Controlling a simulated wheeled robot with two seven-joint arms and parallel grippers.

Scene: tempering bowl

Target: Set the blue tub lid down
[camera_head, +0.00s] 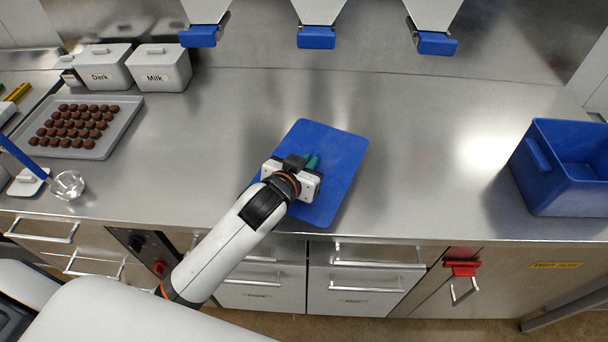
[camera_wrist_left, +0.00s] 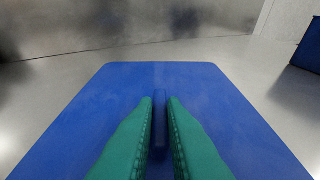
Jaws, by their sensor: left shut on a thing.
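The blue tub lid (camera_head: 336,157) is a flat blue rectangle over the middle of the steel counter, near its front edge. My left gripper (camera_head: 310,163) is above it, its green fingers shut on the lid's raised handle. In the left wrist view the lid (camera_wrist_left: 90,115) fills the lower part, and the narrow blue handle stands between the fingertips (camera_wrist_left: 160,105). I cannot tell whether the lid touches the counter. The open blue tub (camera_head: 540,185) stands at the right end of the counter. My right gripper is not in view.
A grey tray (camera_head: 96,151) of chocolates sits at the left, with boxes marked Dark (camera_head: 101,76) and Milk (camera_head: 160,75) behind it. A small glass bowl (camera_head: 67,185) is near the front left. Counter (camera_head: 440,150) between lid and tub is clear.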

